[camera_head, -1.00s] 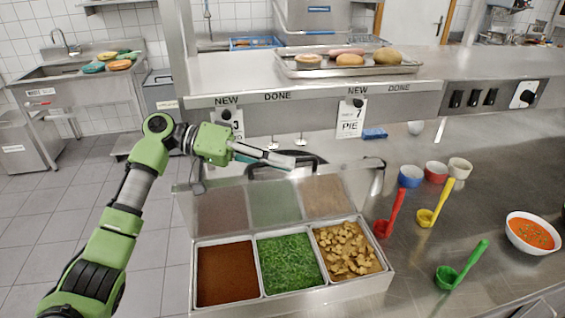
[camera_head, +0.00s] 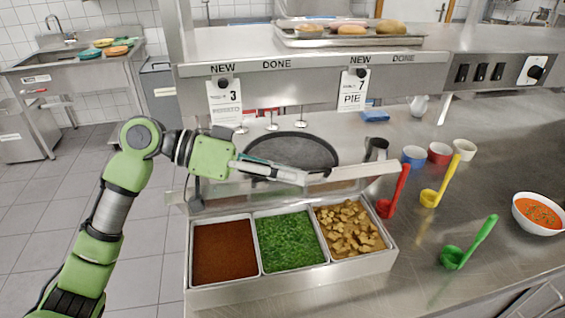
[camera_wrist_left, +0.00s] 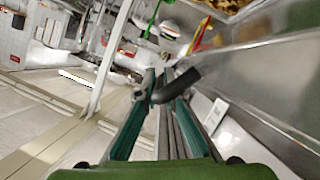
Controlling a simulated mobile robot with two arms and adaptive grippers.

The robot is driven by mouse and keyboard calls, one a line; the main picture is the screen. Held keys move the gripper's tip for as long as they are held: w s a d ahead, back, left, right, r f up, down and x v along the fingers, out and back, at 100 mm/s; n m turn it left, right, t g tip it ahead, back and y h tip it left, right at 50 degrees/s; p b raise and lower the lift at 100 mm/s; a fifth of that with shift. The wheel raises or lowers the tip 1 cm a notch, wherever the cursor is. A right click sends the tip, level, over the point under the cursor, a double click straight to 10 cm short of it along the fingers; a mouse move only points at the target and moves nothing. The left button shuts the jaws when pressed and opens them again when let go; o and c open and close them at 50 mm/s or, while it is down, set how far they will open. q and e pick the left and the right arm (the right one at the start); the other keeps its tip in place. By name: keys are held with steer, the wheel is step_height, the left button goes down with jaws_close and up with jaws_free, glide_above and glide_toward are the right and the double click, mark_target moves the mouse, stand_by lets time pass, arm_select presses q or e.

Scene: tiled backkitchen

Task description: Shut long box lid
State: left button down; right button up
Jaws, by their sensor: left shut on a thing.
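The long metal box (camera_head: 292,286) stands on the counter's front left, with three compartments holding brown sauce (camera_head: 224,250), chopped greens (camera_head: 290,240) and golden chunks (camera_head: 348,230). Its lid (camera_head: 345,180) is raised at the back of the box and shows nearly edge-on. The compartments are uncovered. My left gripper (camera_head: 303,178) reaches in from the left at the lid's upper edge. It is shut on the lid, seemingly at a dark curved handle (camera_wrist_left: 182,84) between the fingers in the left wrist view. The exact contact is partly hidden. My right gripper is not in view.
A dark round pan (camera_head: 292,150) lies behind the lid. Red (camera_head: 397,190), yellow (camera_head: 440,182) and green (camera_head: 468,243) ladles and a soup bowl (camera_head: 540,212) are to the right. A shelf (camera_head: 300,75) with hanging tags runs above. The counter between ladles and bowl is free.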

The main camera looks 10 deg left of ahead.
mark_target(233, 191)
arm_select(q)
steer(key=shift+m+t+y, duration=0.3)
steer(key=shift+m+t, duration=0.3)
steer(key=shift+m, duration=0.3)
steer(key=s+f+b, duration=0.1)
steer(key=s+d+f, duration=0.1)
steer(key=s+f+b, duration=0.1)
steer(key=s, duration=0.1)
steer(key=shift+d+f+b, duration=0.2)
steer(key=shift+d+b, duration=0.05)
steer(key=shift+b, duration=0.1)
steer(key=c, duration=2.4)
jaws_free()
steer(key=shift+c, duration=0.2)
steer(key=v, duration=1.1)
steer(key=shift+w+a+r, duration=0.1)
steer(key=shift+r, duration=0.05)
